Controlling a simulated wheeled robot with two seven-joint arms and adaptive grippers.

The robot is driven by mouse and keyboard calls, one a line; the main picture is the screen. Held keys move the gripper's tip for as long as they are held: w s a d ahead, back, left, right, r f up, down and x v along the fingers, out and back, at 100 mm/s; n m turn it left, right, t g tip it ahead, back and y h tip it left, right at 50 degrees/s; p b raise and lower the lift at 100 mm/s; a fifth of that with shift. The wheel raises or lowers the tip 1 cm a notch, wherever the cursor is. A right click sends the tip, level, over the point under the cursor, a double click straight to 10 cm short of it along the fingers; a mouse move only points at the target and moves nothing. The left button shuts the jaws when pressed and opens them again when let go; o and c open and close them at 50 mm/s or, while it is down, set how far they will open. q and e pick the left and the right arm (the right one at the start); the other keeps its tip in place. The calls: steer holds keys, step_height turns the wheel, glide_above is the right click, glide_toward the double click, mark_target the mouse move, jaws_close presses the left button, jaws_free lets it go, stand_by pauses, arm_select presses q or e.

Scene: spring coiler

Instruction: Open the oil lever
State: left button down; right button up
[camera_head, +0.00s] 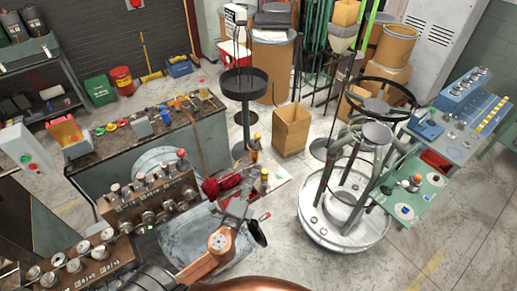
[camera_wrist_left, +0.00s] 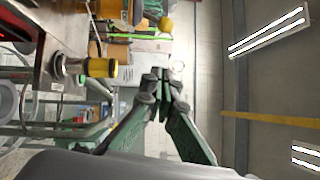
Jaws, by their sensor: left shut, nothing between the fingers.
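A yellow-handled lever (camera_wrist_left: 100,67) on a round metal base sticks out from the machine at the left of the left wrist view. Yellow-topped handles also show in the head view, one beside the red parts (camera_head: 264,175); I cannot tell for certain which is the oil lever. My left gripper (camera_wrist_left: 163,88) is shut and empty, its fingertips together to the right of the yellow handle and apart from it. In the head view the left gripper (camera_head: 243,196) is over the front of the machine, near the red parts. My right gripper is not in view.
A row of metal knobs (camera_head: 152,182) lines the machine at left. A workbench (camera_head: 110,145) with tools stands behind. A round-based coiler stand (camera_head: 345,232) is to the right, with a green tray table (camera_head: 418,185) beyond. A cardboard box (camera_head: 291,130) sits on the floor.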

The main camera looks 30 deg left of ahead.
arm_select(q)
steer(key=p, duration=0.3)
glide_toward(257, 139)
steer(key=w+d, duration=0.4)
steer(key=w, duration=0.1)
steer(key=w+a, duration=0.1)
steer(key=w+a+p, duration=0.1)
steer(key=a, duration=0.1)
steer(key=shift+w+a, duration=0.15)
steer(key=shift+a, duration=0.2)
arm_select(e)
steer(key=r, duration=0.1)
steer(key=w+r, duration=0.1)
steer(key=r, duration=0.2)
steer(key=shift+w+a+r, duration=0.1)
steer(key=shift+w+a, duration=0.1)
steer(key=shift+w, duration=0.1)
